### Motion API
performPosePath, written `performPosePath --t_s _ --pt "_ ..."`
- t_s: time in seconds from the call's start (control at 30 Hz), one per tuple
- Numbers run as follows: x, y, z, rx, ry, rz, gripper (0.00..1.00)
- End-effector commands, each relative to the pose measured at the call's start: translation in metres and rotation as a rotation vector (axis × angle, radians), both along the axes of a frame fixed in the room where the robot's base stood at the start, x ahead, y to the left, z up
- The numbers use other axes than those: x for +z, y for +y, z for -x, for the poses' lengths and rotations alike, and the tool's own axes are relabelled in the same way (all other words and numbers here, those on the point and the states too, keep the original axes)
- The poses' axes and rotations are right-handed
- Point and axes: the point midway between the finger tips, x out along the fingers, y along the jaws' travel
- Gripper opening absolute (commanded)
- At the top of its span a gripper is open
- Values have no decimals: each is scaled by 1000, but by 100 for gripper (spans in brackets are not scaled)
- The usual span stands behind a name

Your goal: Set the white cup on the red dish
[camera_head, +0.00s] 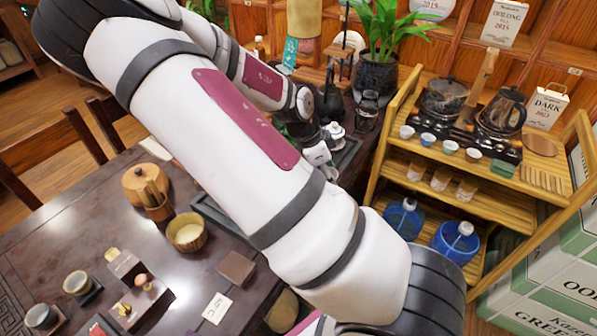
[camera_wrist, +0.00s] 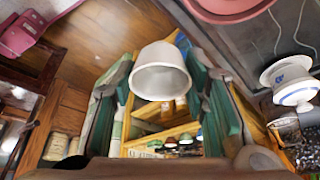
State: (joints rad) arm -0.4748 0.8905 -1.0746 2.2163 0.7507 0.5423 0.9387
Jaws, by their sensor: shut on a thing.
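The white cup (camera_wrist: 160,72) is between the two green-padded fingers of my gripper (camera_wrist: 158,88) in the wrist view. My gripper is shut on it, and the shelf lies far behind it. The red dish (camera_wrist: 228,9) shows at the top right of the wrist view, cut off by the frame edge, apart from the cup. In the head view my arm hides most of the gripper area, and I cannot make out the red dish there.
A white lidded bowl (camera_head: 335,135) stands near my gripper on the dark tray; it also shows in the wrist view (camera_wrist: 292,84). A glass pitcher (camera_head: 367,110) and a potted plant (camera_head: 376,75) are close behind. A wooden shelf (camera_head: 400,105) with teaware stands right.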

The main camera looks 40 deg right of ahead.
Motion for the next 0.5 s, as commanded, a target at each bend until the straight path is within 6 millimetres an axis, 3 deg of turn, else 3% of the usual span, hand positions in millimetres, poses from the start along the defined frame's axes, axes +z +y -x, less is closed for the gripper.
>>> performPosePath --t_s 0.3,0.5 --pt "-7 19 -72 4 1 2 16" --pt "-9 25 -90 2 0 0 16"
